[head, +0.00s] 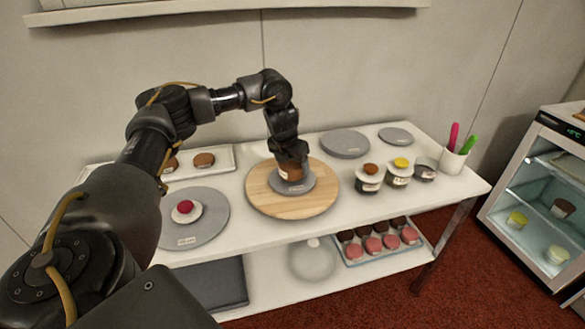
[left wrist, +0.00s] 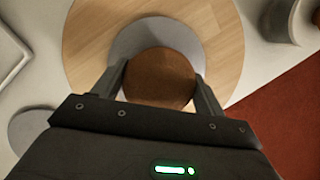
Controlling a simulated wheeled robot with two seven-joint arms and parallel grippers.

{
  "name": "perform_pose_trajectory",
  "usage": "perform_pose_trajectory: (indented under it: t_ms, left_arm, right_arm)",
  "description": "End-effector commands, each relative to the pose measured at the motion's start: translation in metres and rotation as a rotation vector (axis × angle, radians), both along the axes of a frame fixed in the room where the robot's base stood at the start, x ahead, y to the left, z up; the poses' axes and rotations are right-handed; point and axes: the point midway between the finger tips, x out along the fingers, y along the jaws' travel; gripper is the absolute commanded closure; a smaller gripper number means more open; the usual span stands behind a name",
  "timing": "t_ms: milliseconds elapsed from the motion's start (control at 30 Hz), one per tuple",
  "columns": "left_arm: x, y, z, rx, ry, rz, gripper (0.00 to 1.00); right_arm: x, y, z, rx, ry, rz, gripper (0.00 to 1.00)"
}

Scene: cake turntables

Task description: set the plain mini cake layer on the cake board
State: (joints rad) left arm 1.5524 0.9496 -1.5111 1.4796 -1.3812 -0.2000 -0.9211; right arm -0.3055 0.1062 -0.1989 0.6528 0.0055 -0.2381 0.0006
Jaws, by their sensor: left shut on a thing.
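A brown mini cake layer (head: 291,171) is between the fingers of my left gripper (head: 292,163), over a grey round board (head: 307,189). In the left wrist view the brown layer (left wrist: 160,77) fills the space between the fingertips of the left gripper (left wrist: 163,84). The grey board (left wrist: 130,37) shows beyond it, on a round wooden turntable (head: 262,204). The layer is at or just above the board; I cannot tell whether they touch. My right gripper is not in view.
A grey turntable (head: 213,223) with a small cake (head: 186,211) stands on the left. A white tray (head: 226,166) with brown layers is behind it. Jars (head: 368,184) and a cup of spatulas (head: 451,160) stand on the right. Grey discs (head: 345,143) lie at the back.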

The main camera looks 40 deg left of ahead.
Motion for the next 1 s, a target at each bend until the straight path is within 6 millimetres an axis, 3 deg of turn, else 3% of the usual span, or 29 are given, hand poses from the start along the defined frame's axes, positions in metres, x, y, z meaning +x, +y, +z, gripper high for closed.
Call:
perform_pose_trajectory:
  t_ms: [133,500,533,667,1000]
  left_arm:
    - [0.0,0.0,-0.012,-0.001,-0.001,0.001,0.51]
    - [0.0,0.0,-0.017,-0.001,-0.002,0.001,0.51]
    - [0.0,0.0,-0.016,0.0,-0.002,0.001,0.26]
    - [0.0,0.0,-0.016,0.0,-0.002,0.001,0.09]
    - [0.0,0.0,-0.013,-0.001,-0.003,0.001,0.06]
  right_arm:
    - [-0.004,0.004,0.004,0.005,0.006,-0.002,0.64]
    - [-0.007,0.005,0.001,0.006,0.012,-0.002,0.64]
    - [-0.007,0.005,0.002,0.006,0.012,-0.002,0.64]
    - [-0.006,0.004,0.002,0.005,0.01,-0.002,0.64]
    - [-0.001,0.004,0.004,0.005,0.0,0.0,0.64]
